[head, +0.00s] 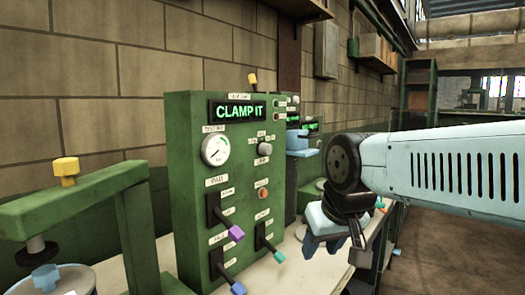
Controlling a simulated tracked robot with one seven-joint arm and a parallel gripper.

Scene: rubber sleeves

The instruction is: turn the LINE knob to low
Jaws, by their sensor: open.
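A green control panel (181,165) stands left of centre, its lit display (238,111) reading "CLAMP IT". A small grey rotary knob (265,148) sits on the panel's right half with tiny labels around it. It is probably the LINE knob, but its lettering and setting are too small to read. My gripper (331,243) is open and empty. It points downward to the right of the panel, apart from the knob and lower than it.
Levers with purple (236,233), teal (279,257) and blue (238,288) tips stick out from the panel. A round gauge (215,150) and a red button (263,193) are on it. A green clamp frame (75,203) stands at left. A pale bench top (290,247) lies beside the panel.

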